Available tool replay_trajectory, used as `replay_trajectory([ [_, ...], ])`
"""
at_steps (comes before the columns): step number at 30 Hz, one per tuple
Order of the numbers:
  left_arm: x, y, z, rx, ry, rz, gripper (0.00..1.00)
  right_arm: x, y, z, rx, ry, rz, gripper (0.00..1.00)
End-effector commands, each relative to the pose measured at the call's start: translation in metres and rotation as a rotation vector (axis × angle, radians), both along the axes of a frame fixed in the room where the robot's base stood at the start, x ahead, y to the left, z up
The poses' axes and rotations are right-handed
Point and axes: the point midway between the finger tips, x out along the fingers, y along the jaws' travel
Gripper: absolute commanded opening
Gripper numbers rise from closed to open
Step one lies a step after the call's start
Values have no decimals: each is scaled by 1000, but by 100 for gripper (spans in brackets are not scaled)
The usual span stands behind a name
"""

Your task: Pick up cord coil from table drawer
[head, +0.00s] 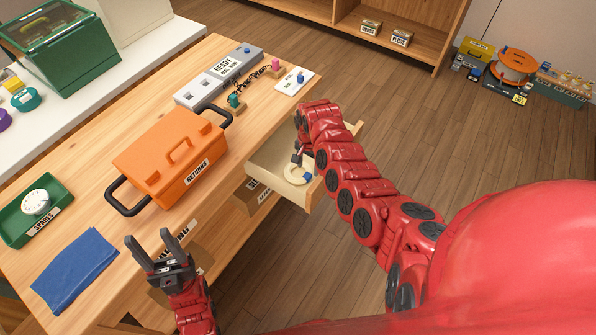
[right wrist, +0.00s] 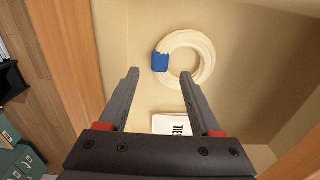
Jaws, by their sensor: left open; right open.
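The cord coil (right wrist: 205,48) is a cream ring with a blue band, lying on the floor of the open table drawer (right wrist: 125,25). In the head view the coil (head: 296,174) shows inside the pulled-out drawer (head: 262,160), partly hidden by my right arm. My right gripper (right wrist: 160,75) is open and empty over the drawer, its fingertips pointing toward the coil. In the head view my right gripper (head: 296,155) is mostly hidden by its own arm. My left gripper (head: 157,245) is open and empty near the table's front edge.
An orange RETURNS case (head: 150,155), a green SPARES tray (head: 55,215) and a blue cloth (head: 75,270) are on the table. A white labelled card (right wrist: 172,124) lies in the drawer near the coil. Drawer walls surround the right gripper.

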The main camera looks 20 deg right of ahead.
Motion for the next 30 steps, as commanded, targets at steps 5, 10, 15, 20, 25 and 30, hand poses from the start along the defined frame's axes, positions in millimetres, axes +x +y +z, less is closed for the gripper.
replay_trajectory([
  [5, 0, 0, 3, 0, 0, 0, 55, -3, 3, -17, -1, 7, 0, 65],
  [10, 0, 0, -4, 0, 0, 0, 55, -2, 4, -35, -1, 4, 2, 65],
  [15, 0, 0, -5, 0, 0, 0, 55, -2, 3, -41, 1, 4, -2, 65],
  [20, 0, 0, -5, 0, 0, 0, 55, -2, 3, -40, 0, 3, -2, 65],
  [25, 0, 0, -5, 0, 0, 0, 55, -2, 4, -40, 0, 3, -1, 42],
  [30, 0, 0, -5, 0, 0, 0, 55, -2, 4, -40, 0, 3, -1, 11],
])
